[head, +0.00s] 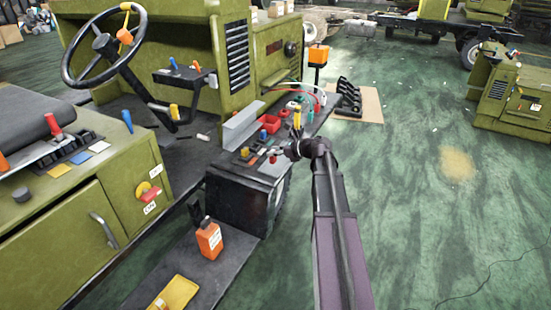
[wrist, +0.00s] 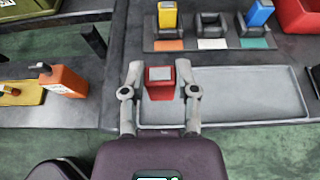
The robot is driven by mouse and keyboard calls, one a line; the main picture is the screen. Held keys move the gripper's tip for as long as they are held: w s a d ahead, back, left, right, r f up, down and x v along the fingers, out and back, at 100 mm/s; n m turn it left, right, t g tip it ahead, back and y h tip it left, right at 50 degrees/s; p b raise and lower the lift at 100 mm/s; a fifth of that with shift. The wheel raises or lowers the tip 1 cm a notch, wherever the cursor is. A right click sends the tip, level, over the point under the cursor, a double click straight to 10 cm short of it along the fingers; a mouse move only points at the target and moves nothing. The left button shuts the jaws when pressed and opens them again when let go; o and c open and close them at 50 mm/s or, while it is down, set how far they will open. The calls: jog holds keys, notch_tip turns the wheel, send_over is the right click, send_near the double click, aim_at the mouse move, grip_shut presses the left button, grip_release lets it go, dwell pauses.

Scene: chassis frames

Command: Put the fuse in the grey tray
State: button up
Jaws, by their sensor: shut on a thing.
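The red fuse (wrist: 159,90) with a grey top sits between the two fingers of my gripper (wrist: 160,75) in the wrist view. The fingers are shut on its left and right sides. The fuse is over the left end of the shallow grey tray (wrist: 255,95); I cannot tell whether it touches the tray floor. The rest of the tray looks empty. In the head view my gripper (head: 283,153) is at the right edge of the dark bench, and the fuse is small there.
A socket row stands behind the tray, with a yellow fuse (wrist: 167,16), an empty middle socket (wrist: 210,27) and a blue fuse (wrist: 260,13). A red bin (wrist: 302,15) is at the far right.

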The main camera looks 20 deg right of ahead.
jog(key=shift+w+d, duration=0.35)
jog(key=shift+w, duration=0.4)
jog(key=shift+f, duration=0.15)
jog(key=shift+f+b, duration=1.7)
jog(key=shift+b, duration=0.15)
jog(key=shift+f, duration=0.15)
jog(key=o, duration=0.9)
jog(key=shift+o, duration=0.2)
